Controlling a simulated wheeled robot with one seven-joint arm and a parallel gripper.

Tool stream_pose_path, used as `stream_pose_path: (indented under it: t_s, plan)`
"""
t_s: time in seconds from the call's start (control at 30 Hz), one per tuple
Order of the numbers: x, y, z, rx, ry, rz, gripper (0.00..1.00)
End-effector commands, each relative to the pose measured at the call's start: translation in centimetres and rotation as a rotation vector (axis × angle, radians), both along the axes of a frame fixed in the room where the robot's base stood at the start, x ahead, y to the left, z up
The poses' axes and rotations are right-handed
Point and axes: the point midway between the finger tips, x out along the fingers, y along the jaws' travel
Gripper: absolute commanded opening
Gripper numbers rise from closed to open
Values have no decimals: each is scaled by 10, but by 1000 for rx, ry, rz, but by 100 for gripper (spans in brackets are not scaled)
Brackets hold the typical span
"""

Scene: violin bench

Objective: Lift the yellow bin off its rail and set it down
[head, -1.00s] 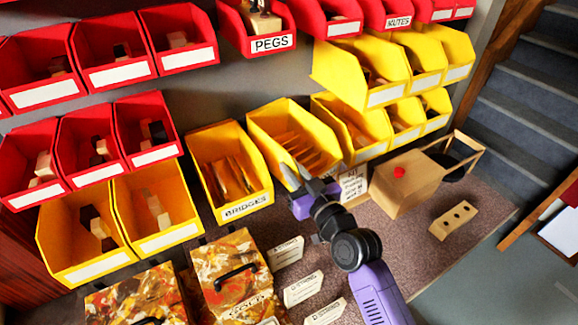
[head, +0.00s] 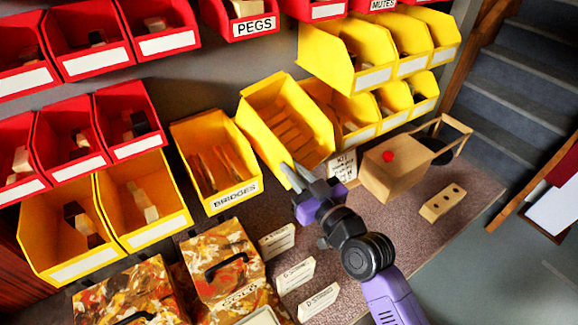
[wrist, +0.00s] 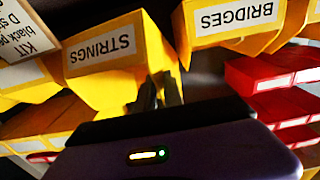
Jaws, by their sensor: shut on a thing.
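The yellow bin (head: 262,142) with ribbed, slat-like contents hangs in the middle of the head view, tilted and sitting higher than the BRIDGES bin (head: 190,130) beside it. In the wrist view the yellow bin (wrist: 95,85) carries a STRINGS label. My gripper (head: 288,176) is shut on the front part of this bin; its dark fingers (wrist: 160,92) also show against the bin's wall in the wrist view. The rail behind the bin is hidden, so I cannot tell whether the bin is clear of it.
More yellow bins (head: 345,60) stand close on the right, and red bins (head: 90,50) fill the upper left. Below are marbled boxes (head: 222,255), white cards (head: 295,275), a wooden box with a red knob (head: 395,170) and a holed block (head: 442,203). Little bench is bare.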

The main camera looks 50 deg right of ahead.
Motion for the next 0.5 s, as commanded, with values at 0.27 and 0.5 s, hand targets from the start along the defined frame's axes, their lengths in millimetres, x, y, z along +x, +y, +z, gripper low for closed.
stream_pose_path:
  t_s: [0.27,0.5]
  plan:
    - [-15,6,-3,5,5,3,0]
    - [-28,9,-4,6,5,3,0]
